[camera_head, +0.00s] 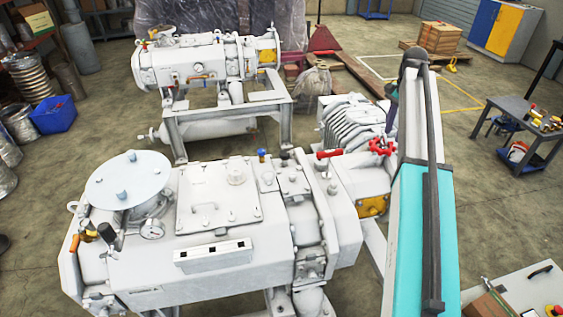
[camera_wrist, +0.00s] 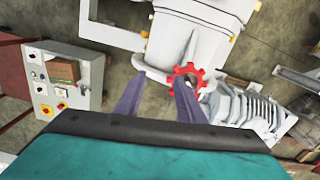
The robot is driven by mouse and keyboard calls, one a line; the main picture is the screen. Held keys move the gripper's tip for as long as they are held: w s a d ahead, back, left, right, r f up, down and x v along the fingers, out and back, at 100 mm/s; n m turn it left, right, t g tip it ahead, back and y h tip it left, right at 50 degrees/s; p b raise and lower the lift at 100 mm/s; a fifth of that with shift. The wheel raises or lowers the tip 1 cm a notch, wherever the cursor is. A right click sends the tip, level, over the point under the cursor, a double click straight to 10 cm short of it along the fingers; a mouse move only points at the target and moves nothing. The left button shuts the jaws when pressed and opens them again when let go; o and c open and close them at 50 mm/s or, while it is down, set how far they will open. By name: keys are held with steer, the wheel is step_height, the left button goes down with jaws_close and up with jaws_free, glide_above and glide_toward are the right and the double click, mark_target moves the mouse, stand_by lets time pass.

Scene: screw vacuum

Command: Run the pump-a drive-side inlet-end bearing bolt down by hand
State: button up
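A large white pump (camera_head: 200,240) fills the front of the head view, with bolted covers and a gauge. A second white pump (camera_head: 200,68) stands behind it on a grey frame. I cannot tell which is pump-a, and no inlet-end bearing bolt can be made out. In the wrist view, my gripper (camera_wrist: 158,82) has its two purple fingers apart, with nothing held between them. A red handwheel (camera_wrist: 188,76) shows beside and beyond the right fingertip; whether they touch is unclear. In the head view the gripper is mostly hidden by my arm.
A ribbed white motor (camera_head: 350,122) and red valve handles (camera_head: 380,147) are close left of my arm. A grey control box (camera_wrist: 62,80) is left in the wrist view. A grey tool table (camera_head: 535,118) stands right; open floor (camera_head: 470,130) lies between.

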steer(key=w+a+n+p, duration=0.2)
steer(key=a+n, duration=0.5)
steer(key=a, duration=1.2)
steer(key=n+p, duration=0.3)
steer(key=n, duration=0.5)
glide_above(279, 170)
steer(key=shift+f, duration=0.15)
steer(key=shift+f+b, duration=4.2)
steer(key=shift+f, duration=2.5)
jaws_close()
